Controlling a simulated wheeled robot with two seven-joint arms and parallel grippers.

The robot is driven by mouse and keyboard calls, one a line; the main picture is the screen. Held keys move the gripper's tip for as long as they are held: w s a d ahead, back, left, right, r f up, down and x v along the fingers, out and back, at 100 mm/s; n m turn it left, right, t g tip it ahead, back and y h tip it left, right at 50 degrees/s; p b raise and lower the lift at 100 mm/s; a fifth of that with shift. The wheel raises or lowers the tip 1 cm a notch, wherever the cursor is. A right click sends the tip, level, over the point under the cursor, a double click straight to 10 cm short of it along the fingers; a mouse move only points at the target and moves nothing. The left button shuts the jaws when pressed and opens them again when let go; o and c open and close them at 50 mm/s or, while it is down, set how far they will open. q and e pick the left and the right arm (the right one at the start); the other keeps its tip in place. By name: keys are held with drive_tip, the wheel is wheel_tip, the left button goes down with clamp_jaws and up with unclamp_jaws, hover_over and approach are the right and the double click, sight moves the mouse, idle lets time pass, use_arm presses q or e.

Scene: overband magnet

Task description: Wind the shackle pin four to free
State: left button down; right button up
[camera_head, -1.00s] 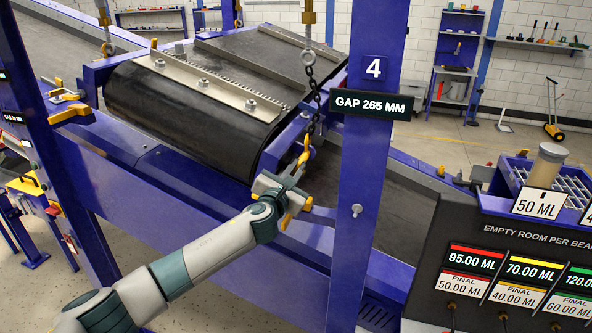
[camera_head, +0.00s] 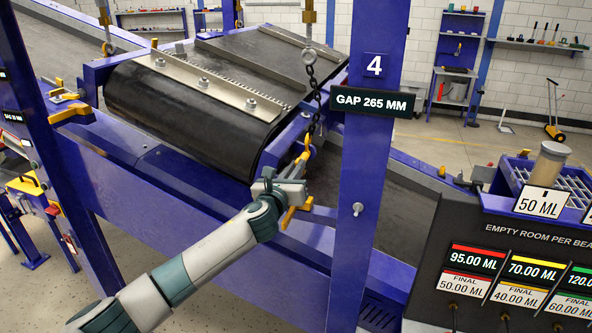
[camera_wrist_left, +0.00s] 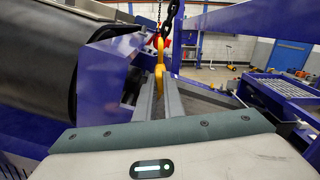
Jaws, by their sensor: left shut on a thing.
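The yellow shackle of magnet hanger four (camera_head: 307,141) hangs at the lower end of a dark chain, left of the post marked 4. In the left wrist view the yellow shackle (camera_wrist_left: 159,58) stands straight ahead, at the ends of my two grey fingers. My left gripper (camera_head: 299,172) is at the shackle's lower part and shut on its pin; the fingers and wrist hide the pin itself. In the left wrist view my left gripper (camera_wrist_left: 159,84) shows its fingers side by side with a narrow gap. My right gripper is not in view.
The magnet's black belt drum (camera_head: 190,105) is close on the left. The blue post (camera_head: 360,200) with the "GAP 265 MM" sign (camera_head: 375,103) is close on the right. A yellow lever (camera_head: 296,214) sits just below my wrist.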

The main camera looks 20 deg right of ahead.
use_arm(q)
drive_tip(key=shift+n, duration=0.3)
drive_tip(key=c, duration=1.9)
unclamp_jaws()
drive_tip(key=shift+o, duration=0.2)
